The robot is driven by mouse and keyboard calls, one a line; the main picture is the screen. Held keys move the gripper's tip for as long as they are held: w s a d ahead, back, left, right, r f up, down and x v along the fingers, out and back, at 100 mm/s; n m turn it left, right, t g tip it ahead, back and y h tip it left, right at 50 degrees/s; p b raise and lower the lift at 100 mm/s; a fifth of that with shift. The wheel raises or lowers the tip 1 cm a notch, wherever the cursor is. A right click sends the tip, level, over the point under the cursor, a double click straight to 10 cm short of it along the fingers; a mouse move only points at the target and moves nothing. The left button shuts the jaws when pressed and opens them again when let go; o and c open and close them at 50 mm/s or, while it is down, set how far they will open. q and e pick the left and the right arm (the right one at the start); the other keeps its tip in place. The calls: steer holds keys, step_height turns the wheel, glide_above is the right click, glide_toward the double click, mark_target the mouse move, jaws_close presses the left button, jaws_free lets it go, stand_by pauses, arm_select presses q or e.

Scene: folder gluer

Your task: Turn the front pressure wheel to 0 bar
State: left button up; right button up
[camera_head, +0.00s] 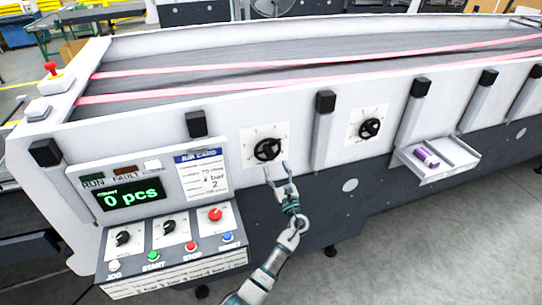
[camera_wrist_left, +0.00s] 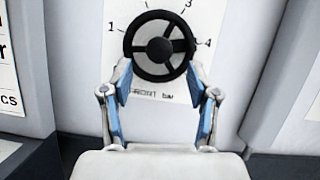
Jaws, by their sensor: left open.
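The front pressure wheel (camera_head: 268,149) is a black spoked handwheel on a white dial plate on the machine's side panel. In the left wrist view the wheel (camera_wrist_left: 160,46) is close ahead, with the numbers 1, 3 and 4 and the words "FRONT bar" visible around it. My left gripper (camera_head: 277,171) is just below the wheel. Its two fingers (camera_wrist_left: 160,75) are open, with the tips near the wheel's lower rim on both sides. I cannot tell whether they touch it. The pointer's exact reading is too small to tell. My right gripper is not in view.
A second black wheel (camera_head: 369,129) on its own plate is to the right. A control panel with a "0 pcs" display (camera_head: 132,195), knobs and coloured buttons juts out at left. A small tray (camera_head: 436,174) holds a purple item at right. Black-capped posts flank the wheel.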

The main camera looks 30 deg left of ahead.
mark_target(271, 158)
arm_select(q)
steer(key=x, duration=0.5)
steer(key=shift+w+a, duration=0.15)
steer(key=shift+a, duration=0.1)
steer(key=shift+r, duration=0.1)
jaws_close()
